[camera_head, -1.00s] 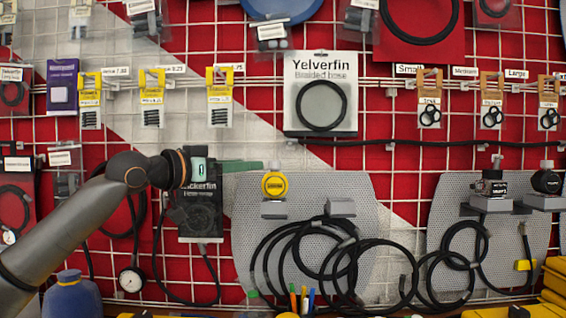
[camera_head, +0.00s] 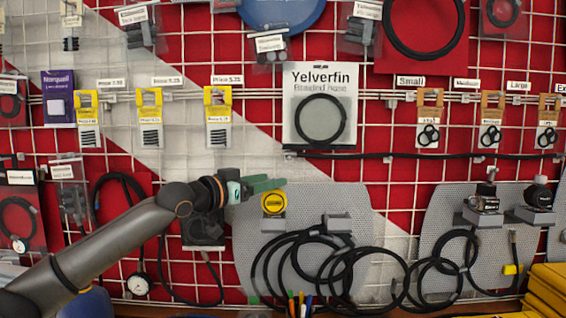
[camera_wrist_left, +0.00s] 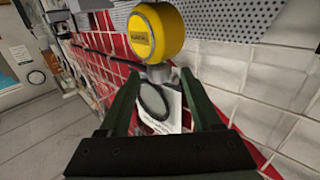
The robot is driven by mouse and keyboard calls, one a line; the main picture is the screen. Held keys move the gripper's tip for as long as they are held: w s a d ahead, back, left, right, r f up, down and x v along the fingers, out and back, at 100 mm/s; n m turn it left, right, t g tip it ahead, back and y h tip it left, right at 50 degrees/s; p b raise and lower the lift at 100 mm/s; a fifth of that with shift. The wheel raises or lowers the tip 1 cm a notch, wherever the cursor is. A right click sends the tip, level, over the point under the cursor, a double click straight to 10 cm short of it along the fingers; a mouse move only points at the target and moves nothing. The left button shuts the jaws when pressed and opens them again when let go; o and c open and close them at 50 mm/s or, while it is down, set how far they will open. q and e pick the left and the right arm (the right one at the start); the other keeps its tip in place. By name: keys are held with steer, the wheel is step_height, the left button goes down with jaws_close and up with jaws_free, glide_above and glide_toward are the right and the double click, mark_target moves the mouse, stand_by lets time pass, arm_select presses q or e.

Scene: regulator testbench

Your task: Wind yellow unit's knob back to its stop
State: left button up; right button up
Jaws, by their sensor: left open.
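The yellow unit (camera_head: 274,203) is a round yellow regulator on a grey bracket on the perforated panel. In the left wrist view, the yellow unit (camera_wrist_left: 156,33) appears upside down, its grey knob (camera_wrist_left: 158,73) pointing down in the picture. My left gripper (camera_head: 272,184) has dark green fingers and is just above the unit in the head view. In the left wrist view, the left gripper (camera_wrist_left: 158,78) is open, with the knob in the gap between its fingertips. I cannot tell whether either finger touches it. My right gripper is not in view.
Coiled black hoses (camera_head: 310,262) hang below the unit. An empty grey bracket (camera_head: 337,222) is to its right. Two dark regulators (camera_head: 485,203) stand on brackets farther right. Yellow cases (camera_head: 545,292) are at the lower right. Packaged hoses and parts hang on the wire grid above.

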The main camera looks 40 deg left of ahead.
arm_select(q)
steer(key=shift+w+r+p, duration=0.35)
steer(key=shift+w+p, duration=0.45)
steer(key=w+p, duration=0.1)
steer(key=w, duration=0.1)
steer(key=shift+w+d+f+p, duration=0.15)
steer(key=shift+w+f+p, duration=0.05)
steer(key=shift+w+p, duration=0.15)
steer(key=shift+w+d+f, duration=0.1)
steer(key=shift+w+f, duration=0.05)
steer(key=shift+w, duration=0.4)
jaws_close()
